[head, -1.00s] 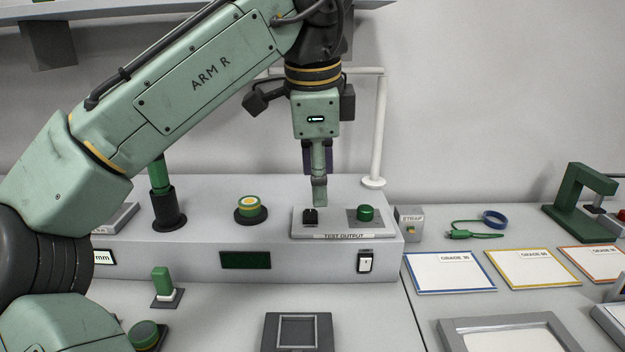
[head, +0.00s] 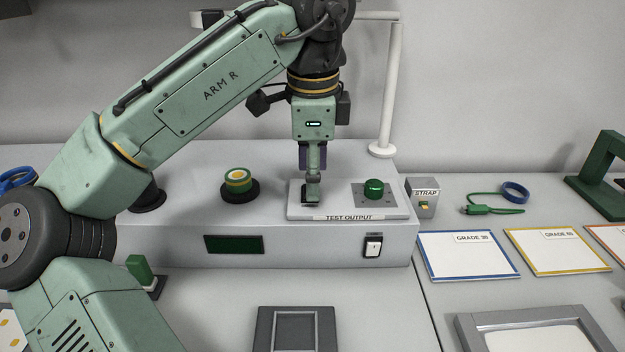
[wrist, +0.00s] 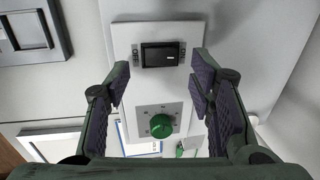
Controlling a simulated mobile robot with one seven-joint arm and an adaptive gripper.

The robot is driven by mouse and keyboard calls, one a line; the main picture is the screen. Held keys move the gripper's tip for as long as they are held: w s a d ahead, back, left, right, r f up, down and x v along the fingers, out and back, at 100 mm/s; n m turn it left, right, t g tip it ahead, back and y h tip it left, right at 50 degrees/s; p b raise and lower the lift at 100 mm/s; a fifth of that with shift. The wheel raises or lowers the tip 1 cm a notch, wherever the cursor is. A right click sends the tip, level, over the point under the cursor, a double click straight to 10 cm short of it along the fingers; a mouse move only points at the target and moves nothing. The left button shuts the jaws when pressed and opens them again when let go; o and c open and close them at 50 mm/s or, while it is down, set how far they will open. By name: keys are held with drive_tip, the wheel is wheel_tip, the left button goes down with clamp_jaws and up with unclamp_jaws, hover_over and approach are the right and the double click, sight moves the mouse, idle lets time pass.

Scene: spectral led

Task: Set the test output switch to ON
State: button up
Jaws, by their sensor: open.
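The test output panel (head: 350,212) is a pale plate on top of the grey bench unit. A green knob (head: 374,189) sits on the same plate to the right, and below the switch in the wrist view (wrist: 161,126). My gripper (head: 311,197) is upright over the switch and mostly hides it in the head view. In the wrist view my gripper (wrist: 161,72) is open and empty, with a finger on either side of the switch. I cannot tell whether it touches the plate.
A STRAP box (head: 422,198) is close on the right. A white post (head: 389,90) rises behind.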

drive_tip(key=shift+w+f, duration=0.2)
drive_tip(key=shift+f, duration=0.75)
drive_tip(key=c, duration=1.2)
drive_tip(key=shift+o, duration=0.2)
drive_tip(key=p, duration=0.3)
drive_tip(key=shift+w+r+g, duration=0.1)
drive_tip(key=shift+r+g, duration=0.3)
drive_tip(key=shift+f+p, duration=0.35)
drive_tip(key=shift+p, duration=0.15)
